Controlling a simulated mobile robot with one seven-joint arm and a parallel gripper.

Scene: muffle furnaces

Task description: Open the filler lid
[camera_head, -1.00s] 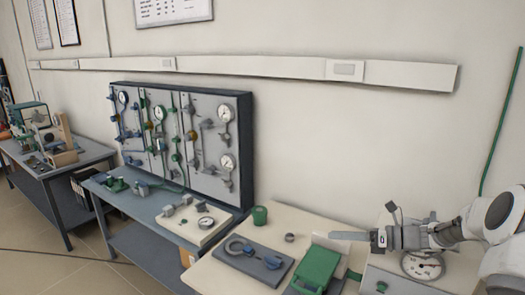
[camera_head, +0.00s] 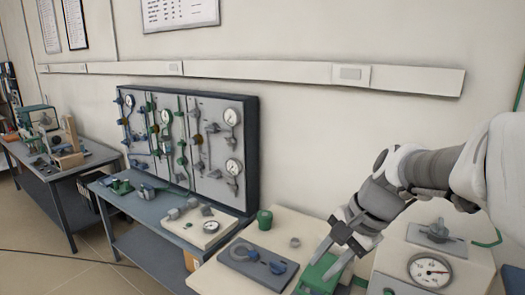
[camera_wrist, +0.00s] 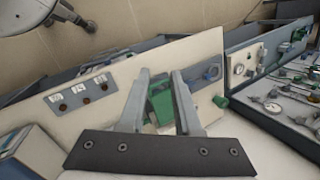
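My gripper (camera_head: 325,266) is in the head view at the lower right, pointing down over a green box-shaped object (camera_head: 311,284) on the cream table. In the wrist view the fingers (camera_wrist: 161,73) stand apart, with the green object (camera_wrist: 160,102) showing between them; contact cannot be told. Right of the gripper in the head view is a cream unit (camera_head: 459,262) with a round gauge (camera_head: 430,271) and a grey plate with a small knob (camera_head: 437,232) on top. I cannot tell for certain which part is the filler lid.
A gauge panel (camera_head: 187,145) stands behind the blue-grey bench at left.

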